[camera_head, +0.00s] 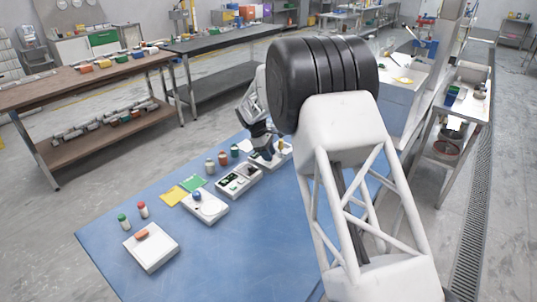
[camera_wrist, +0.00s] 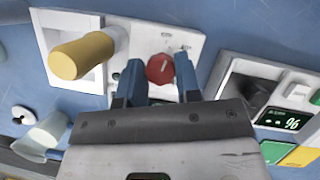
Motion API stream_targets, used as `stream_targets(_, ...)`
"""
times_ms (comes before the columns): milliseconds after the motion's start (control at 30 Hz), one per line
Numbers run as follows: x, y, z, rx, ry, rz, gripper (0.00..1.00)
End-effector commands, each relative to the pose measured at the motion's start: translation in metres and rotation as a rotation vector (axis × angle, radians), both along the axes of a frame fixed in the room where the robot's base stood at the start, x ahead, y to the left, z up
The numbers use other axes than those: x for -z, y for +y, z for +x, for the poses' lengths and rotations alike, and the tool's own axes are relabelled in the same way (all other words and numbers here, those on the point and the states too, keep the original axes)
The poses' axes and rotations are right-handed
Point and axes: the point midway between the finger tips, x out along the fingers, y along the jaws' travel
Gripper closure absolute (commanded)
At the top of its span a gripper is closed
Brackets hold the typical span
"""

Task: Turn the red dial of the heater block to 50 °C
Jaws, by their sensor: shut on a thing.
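The heater block (camera_wrist: 192,20) is a white box. It also shows in the head view (camera_head: 287,154), at the far end of the row of devices, partly behind my gripper. Its red dial (camera_wrist: 160,69) is a small faceted knob near the middle of the wrist view; the pointer and scale cannot be read. My gripper (camera_wrist: 159,62) has its blue fingers on either side of the dial, shut on it. A yellow cylinder (camera_wrist: 82,55) stands in the recess of the block, left of the dial.
A device with a green-lit display reading 96 (camera_wrist: 292,122) stands right of the block. A translucent cup-like piece (camera_wrist: 40,135) lies at lower left. Several capped jars (camera_head: 222,159) stand behind the devices on the blue table (camera_head: 250,235). The table's front is largely clear.

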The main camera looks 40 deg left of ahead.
Motion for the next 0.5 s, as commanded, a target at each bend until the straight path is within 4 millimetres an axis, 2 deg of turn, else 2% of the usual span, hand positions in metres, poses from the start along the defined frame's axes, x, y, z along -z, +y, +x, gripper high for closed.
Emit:
stream_targets(300,-0.0008,0.0008,0.0010,0.199,-0.001,0.001,0.92)
stream_targets(500,-0.0009,0.0010,0.0009,0.261,-0.001,0.002,0.92)
